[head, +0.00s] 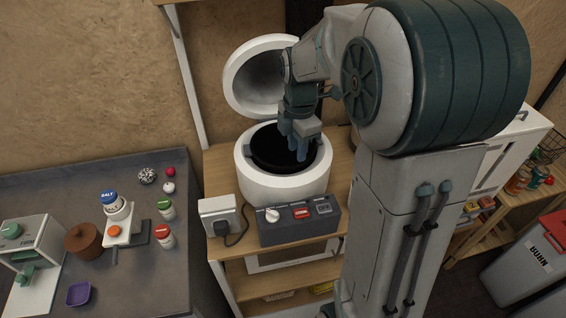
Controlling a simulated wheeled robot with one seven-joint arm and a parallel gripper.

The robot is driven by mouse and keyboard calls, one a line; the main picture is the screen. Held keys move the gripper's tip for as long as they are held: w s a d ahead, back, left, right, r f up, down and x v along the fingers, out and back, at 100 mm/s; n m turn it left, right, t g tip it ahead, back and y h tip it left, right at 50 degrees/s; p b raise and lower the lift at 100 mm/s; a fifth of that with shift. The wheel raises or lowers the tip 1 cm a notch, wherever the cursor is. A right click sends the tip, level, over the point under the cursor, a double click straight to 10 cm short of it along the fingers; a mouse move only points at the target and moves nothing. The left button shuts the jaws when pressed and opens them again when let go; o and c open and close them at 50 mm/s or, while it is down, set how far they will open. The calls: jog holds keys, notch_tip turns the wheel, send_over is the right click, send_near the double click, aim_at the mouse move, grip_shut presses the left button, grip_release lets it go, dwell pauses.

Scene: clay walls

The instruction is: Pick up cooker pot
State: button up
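The cooker (285,186) is a round white body with its lid (240,85) raised at the back. The dark cooker pot (265,158) sits inside it, with its black rim showing. My gripper (300,155) points down over the right part of the pot, its bluish fingertips reaching into the opening. The picture is too small to tell whether the fingers are spread or closed, or whether they touch the pot's wall. My arm hides part of the pot's right side.
The cooker stands on a wooden shelf with a grey control box (300,222) and a socket box (219,216) in front. A grey counter (140,285) at left holds jars, a brown pot (84,241) and small machines. A red-lidded bin (527,262) stands at right.

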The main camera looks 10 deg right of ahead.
notch_tip(320, 180, down, 5)
jog(key=shift+s+d+r+p, duration=0.1)
jog(key=shift+p, duration=0.45)
grip_shut()
dwell(1.0)
